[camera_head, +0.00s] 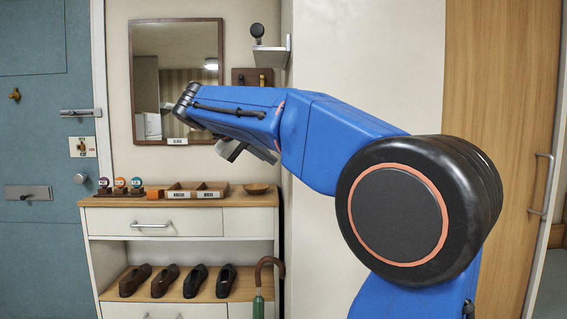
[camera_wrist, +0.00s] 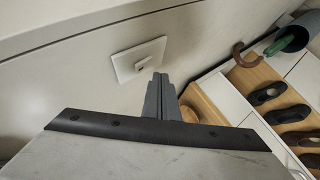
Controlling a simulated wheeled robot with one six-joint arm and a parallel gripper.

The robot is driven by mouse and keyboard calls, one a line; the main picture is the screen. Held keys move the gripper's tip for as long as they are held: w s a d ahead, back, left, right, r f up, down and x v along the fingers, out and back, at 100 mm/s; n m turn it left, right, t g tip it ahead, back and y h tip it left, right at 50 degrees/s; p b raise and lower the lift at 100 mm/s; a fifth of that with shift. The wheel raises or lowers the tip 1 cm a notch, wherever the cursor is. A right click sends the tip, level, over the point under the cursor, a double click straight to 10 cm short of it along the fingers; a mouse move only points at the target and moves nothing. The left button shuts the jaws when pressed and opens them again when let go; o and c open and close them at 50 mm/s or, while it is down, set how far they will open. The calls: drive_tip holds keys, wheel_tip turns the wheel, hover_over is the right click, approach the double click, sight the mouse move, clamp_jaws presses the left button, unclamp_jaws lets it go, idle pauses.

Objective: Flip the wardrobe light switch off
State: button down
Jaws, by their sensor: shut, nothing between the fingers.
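A white square switch plate (camera_wrist: 127,68) with a small raised toggle (camera_wrist: 143,63) is on a pale wall surface in the wrist view. No label on it is legible, and I cannot tell the toggle's position for sure. My gripper (camera_wrist: 161,79) is shut and empty. Its grey fingertips show just below and right of the plate in the picture; I cannot tell how far they are from the wall.
A shoe cabinet (camera_head: 107,217) stands at left with small trays (camera_head: 197,190), a bowl (camera_head: 257,188) and several shoes (camera_head: 223,281). An umbrella (camera_head: 258,305) stands beside it. A mirror (camera_head: 178,55) and small shelf (camera_head: 270,57) hang above. A wooden door (camera_head: 500,120) is at right.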

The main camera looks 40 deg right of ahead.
drive_tip(key=w+a, duration=0.1)
drive_tip(key=a, duration=0.1)
drive_tip(key=w+a, duration=0.1)
drive_tip(key=a, duration=0.1)
drive_tip(key=shift+w+r, duration=0.35)
drive_tip(key=shift+r, duration=0.05)
idle(0.6)
drive_tip(key=s+a+f+n+t+y, duration=0.1)
drive_tip(key=s+a+f+y, duration=0.3)
drive_tip(key=s+f, duration=0.6)
drive_tip(key=s+a+f+n+t+y, duration=0.1)
drive_tip(key=s+a+f+y, duration=0.2)
drive_tip(key=s+f, duration=0.7)
drive_tip(key=s+a+f+n+t+y, duration=0.1)
drive_tip(key=s+a+f+y, duration=0.3)
drive_tip(key=s+f, duration=0.6)
wheel_tip(320, 180, down, 10)
drive_tip(key=a, duration=0.2)
drive_tip(key=shift+s+a+r+y, duration=0.2)
drive_tip(key=shift+a+r+y, duration=0.05)
drive_tip(key=shift+a+y, duration=0.05)
